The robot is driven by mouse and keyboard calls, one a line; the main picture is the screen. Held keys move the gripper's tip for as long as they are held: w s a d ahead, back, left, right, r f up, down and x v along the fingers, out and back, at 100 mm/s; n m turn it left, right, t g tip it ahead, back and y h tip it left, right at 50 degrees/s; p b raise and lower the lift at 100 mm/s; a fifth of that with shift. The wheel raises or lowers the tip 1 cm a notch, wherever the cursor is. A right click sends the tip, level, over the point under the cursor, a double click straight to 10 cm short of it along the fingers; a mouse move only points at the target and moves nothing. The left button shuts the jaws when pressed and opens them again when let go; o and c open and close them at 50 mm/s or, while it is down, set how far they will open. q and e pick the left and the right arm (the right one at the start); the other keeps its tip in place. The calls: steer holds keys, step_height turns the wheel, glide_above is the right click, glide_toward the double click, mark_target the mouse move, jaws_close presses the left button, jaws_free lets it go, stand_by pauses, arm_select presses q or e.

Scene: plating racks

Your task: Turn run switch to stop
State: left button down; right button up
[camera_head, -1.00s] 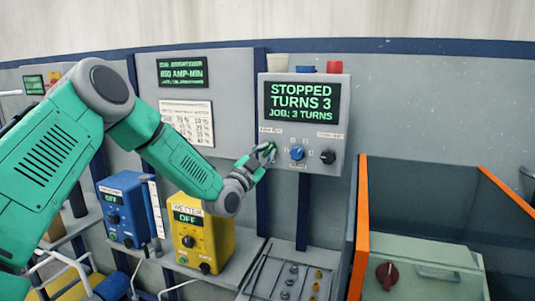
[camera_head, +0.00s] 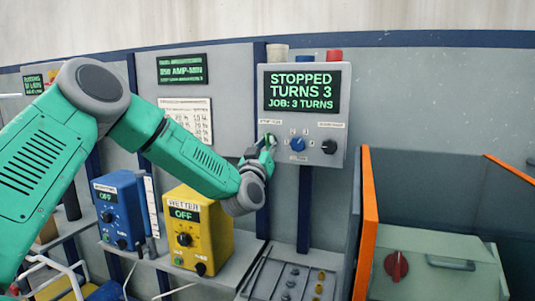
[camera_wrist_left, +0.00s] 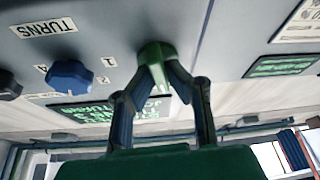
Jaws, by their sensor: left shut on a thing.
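My right gripper is not in view.
A black knob (camera_head: 329,147) is at the box's right. Below my left arm stand a yellow box (camera_head: 208,240) and a blue box (camera_head: 122,205), both reading OFF. An orange-edged enclosure (camera_head: 368,215) stands at the right.

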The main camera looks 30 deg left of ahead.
arm_select(q)
steer(key=n+y, duration=0.1)
steer(key=n, duration=0.1)
steer(key=n+g+y+b, duration=0.1)
steer(key=n, duration=0.1)
steer(key=n+g+b, duration=0.1)
steer(key=n, duration=0.1)
steer(key=shift+f+n+y, duration=0.4)
steer(key=c, duration=1.6)
jaws_free()
steer(key=shift+a+r, duration=0.1)
steer(key=shift+r, duration=0.05)
steer(key=shift+s, duration=0.1)
steer(key=shift+s+d, duration=0.25)
steer(key=shift+s, duration=0.05)
steer(key=v, duration=1.1)
